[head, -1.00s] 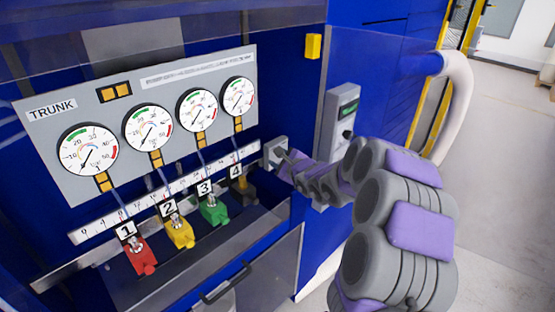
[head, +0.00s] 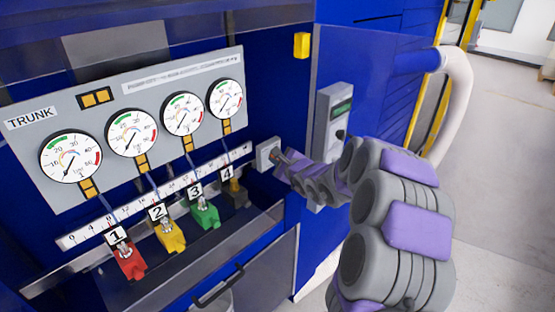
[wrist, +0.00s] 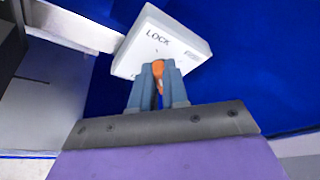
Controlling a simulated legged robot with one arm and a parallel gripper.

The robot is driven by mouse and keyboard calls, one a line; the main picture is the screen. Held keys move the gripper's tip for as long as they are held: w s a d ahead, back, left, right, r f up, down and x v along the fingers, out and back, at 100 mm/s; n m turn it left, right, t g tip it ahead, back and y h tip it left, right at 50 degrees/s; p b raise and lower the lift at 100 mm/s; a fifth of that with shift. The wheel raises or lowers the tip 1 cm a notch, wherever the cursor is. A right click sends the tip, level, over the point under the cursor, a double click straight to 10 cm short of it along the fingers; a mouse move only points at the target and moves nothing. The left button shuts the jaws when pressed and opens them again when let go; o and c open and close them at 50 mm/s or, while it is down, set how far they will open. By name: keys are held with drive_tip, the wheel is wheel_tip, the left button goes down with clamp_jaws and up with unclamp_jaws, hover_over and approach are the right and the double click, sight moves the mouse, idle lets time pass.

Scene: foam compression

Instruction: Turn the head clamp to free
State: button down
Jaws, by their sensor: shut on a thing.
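The head clamp is a small light grey box (head: 264,151) on the blue panel at the right end of the ruler rail. The wrist view shows its white face (wrist: 152,52) with the word LOCK and a second label too small to read surely. An orange lever (wrist: 157,68) stands out from that face. My gripper (wrist: 158,88) is shut on the orange lever, with its blue-grey fingers on both sides of it. In the head view my gripper (head: 284,158) reaches the clamp from the right, and the lever is mostly hidden.
A grey panel marked TRUNK (head: 32,118) carries several dials at the left. Below are numbered red (head: 130,264), yellow (head: 172,238), green (head: 206,214) and dark (head: 237,192) blocks. A grey control box (head: 333,125) stands close behind my arm. Open floor lies at the right.

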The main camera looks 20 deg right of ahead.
drive_tip(key=shift+s+f, duration=0.1)
drive_tip(key=shift+f, duration=0.25)
